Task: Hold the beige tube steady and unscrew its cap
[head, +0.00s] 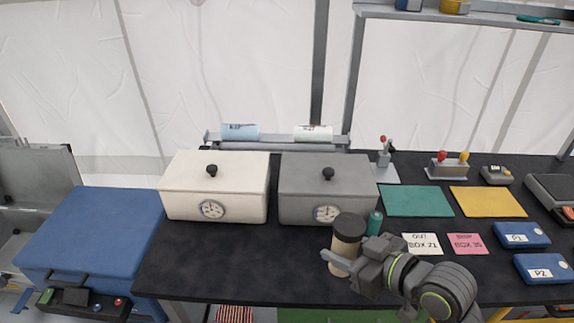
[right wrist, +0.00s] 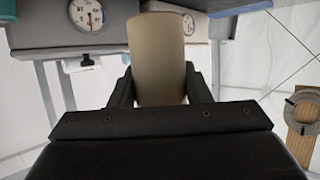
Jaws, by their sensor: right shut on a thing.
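The beige tube (head: 346,245) stands upright near the table's front edge, with its dark brown cap (head: 350,226) on top. My right gripper (head: 340,262) is shut on the lower part of the tube, coming from the right. In the right wrist view the tube (right wrist: 157,60) sits between the two black fingers (right wrist: 157,88); the cap cannot be made out there. My left gripper is not in view.
A small teal cylinder (head: 374,223) stands just behind the tube. A white box (head: 216,185) and a grey box (head: 322,180), each with a dial, stand behind. Label cards (head: 421,244) lie to the right. The dark table (head: 230,260) is clear left of the tube.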

